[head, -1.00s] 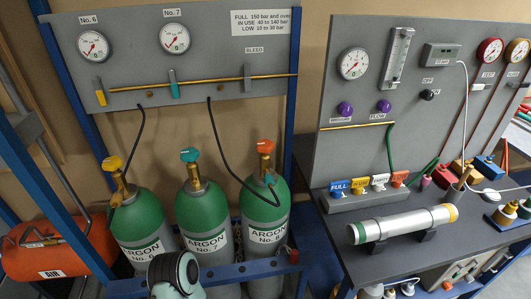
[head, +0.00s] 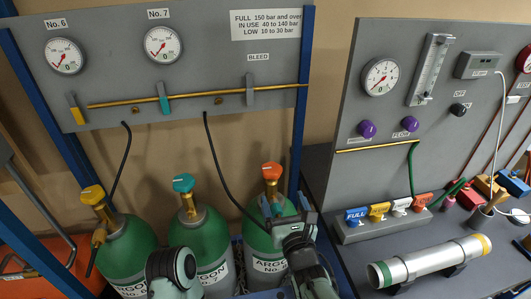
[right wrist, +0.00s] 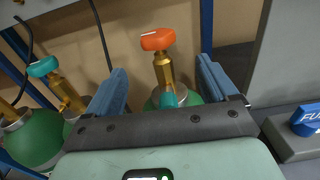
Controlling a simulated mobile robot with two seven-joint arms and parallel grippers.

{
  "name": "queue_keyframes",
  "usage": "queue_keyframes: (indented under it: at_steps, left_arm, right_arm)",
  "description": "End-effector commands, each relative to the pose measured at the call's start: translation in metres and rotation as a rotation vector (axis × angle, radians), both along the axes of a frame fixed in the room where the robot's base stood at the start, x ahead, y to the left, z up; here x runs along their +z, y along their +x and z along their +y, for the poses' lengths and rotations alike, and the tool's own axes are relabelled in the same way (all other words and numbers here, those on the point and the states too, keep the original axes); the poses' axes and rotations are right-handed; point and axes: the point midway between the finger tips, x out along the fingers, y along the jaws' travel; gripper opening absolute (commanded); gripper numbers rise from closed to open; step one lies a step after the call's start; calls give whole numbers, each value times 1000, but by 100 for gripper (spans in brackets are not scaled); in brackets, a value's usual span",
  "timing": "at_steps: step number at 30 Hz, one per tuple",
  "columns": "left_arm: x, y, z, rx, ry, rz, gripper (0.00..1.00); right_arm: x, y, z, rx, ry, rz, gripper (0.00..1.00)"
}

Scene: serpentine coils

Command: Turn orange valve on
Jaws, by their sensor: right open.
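The orange valve (head: 271,171) is a handwheel on a brass stem, on top of the rightmost green argon cylinder (head: 259,240). In the right wrist view the orange valve (right wrist: 158,40) stands upright beyond my fingers, centred between them. My right gripper (head: 284,205) is open and empty, just below and right of the valve in the head view. In the right wrist view my right gripper's blue fingers (right wrist: 160,70) spread to either side of the brass stem, with no visible contact. My left gripper is out of view.
Cylinders with a yellow valve (head: 92,194) and a teal valve (head: 183,183) stand to the left. A gauge panel (head: 200,60) is behind, with a black hose (head: 222,155) running down. A bench (head: 350,260) with a silver tube (head: 430,261) is at right.

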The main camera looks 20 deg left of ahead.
Motion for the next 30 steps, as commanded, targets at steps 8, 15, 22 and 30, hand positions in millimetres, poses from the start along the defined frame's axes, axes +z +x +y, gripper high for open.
queue_keyframes:
  at_steps: [8,15,22,30]
  left_arm:
    - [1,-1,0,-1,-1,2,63]
    - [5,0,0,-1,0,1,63]
    - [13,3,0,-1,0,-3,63]
    - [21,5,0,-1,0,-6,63]
  right_arm:
    - [6,8,8,5,-14,-24,86]
    - [5,45,29,3,-13,-22,86]
    - [6,80,51,4,-13,-22,86]
    - [6,107,68,5,-12,-21,86]
